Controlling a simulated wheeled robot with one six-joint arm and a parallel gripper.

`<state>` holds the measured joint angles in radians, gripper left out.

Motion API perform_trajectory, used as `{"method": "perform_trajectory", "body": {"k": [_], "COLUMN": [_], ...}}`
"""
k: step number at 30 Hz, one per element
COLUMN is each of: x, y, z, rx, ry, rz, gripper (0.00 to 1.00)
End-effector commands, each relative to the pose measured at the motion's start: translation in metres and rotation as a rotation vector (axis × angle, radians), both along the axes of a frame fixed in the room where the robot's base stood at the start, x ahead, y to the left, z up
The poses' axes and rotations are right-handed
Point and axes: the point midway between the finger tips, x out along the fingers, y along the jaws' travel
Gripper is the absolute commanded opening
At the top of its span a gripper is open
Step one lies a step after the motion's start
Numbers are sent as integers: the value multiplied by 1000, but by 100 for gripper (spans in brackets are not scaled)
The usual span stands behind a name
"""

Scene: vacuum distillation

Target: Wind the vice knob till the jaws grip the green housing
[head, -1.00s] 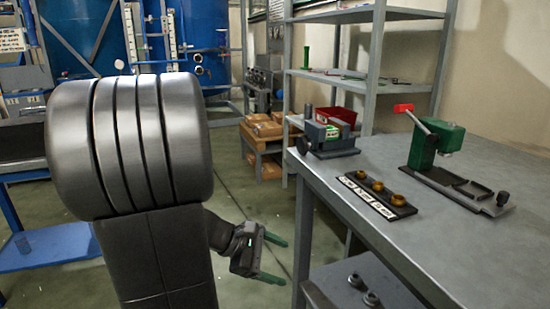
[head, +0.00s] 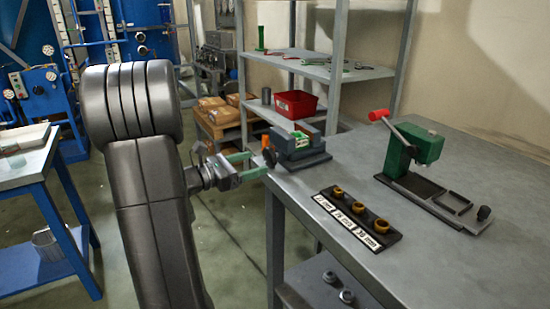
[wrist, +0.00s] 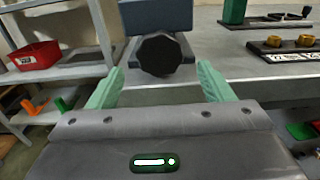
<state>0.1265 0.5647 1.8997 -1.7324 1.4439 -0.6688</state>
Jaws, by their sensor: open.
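The grey vice (head: 303,160) stands on the left corner of the bench, with the small green housing (head: 297,141) between its jaws. At this size I cannot tell whether the jaws touch the housing. The dark faceted vice knob (wrist: 160,55) faces me in the wrist view, below the blue-grey vice body (wrist: 157,14). My gripper (head: 252,165) is just left of the vice at the bench edge. Its green fingers are open and empty. In the wrist view the knob shows between the fingertips, a little beyond them. The housing is hidden there.
A black tray (head: 325,204) with several brass rings and labels lies in front of the vice. A green press (head: 424,147) with a red-tipped lever stands to its right. Shelves (head: 345,75) with a red bin (head: 296,104) stand behind. The bench edge is close below my gripper.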

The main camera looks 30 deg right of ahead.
Motion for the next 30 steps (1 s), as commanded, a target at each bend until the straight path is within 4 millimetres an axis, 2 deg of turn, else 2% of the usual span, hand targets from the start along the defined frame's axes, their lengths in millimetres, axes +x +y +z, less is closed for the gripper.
{"method": "perform_trajectory", "body": {"k": [1,6,12,18,26,27,30], "x": [0,2,4,6,6,6,6], "y": [-11,-40,-67,-79,-80,-80,-80], "z": [-1,-1,0,0,0,0,0], "rx": [1,1,1,1,1,1,1], "ry": [-2,-3,-3,-2,-2,-2,-2], "rz": [-5,-5,-3,-1,0,0,0], "gripper": [74,74,74,74,74,72,53]}}
